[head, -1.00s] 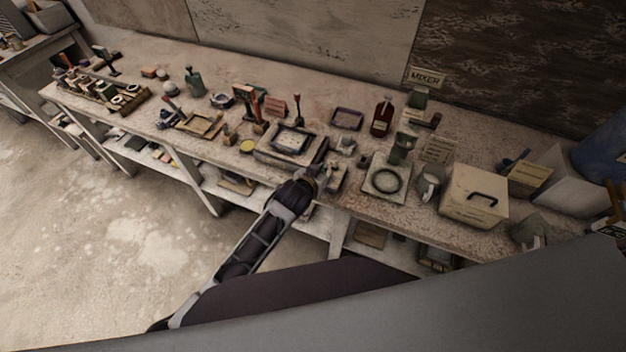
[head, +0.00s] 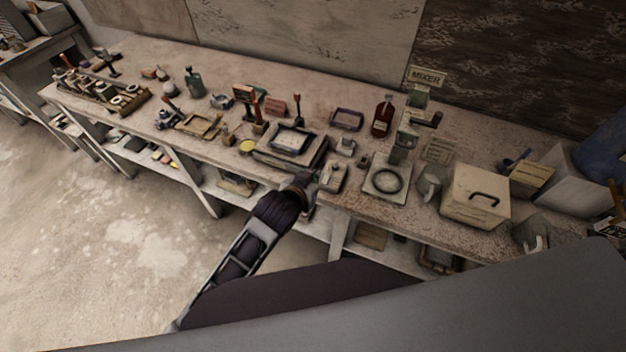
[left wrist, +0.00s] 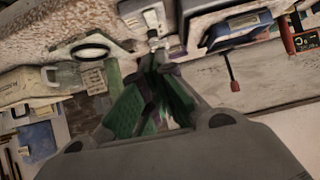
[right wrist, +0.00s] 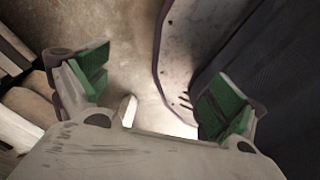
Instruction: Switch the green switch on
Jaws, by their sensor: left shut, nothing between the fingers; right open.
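A small beige switch box (head: 333,177) stands near the table's front edge, right of the framed tray. In the left wrist view a pale box with a small metal toggle (left wrist: 152,20) is just beyond the fingertips. No green colour on it can be made out, and I cannot tell the toggle's position. My left gripper (head: 314,182) is at the front edge, just left of the switch box. In the left wrist view its green-padded fingers (left wrist: 160,65) are shut and empty, close to the toggle; contact cannot be told. My right gripper (right wrist: 155,85) is open and empty, away from the table.
The framed tray (head: 290,142) lies left of the switch box. A plate with a dark ring (head: 386,180) and the mixer (head: 408,125) stand to the right. A lidded box (head: 475,197) is farther right. A brown bottle (head: 382,117) stands behind.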

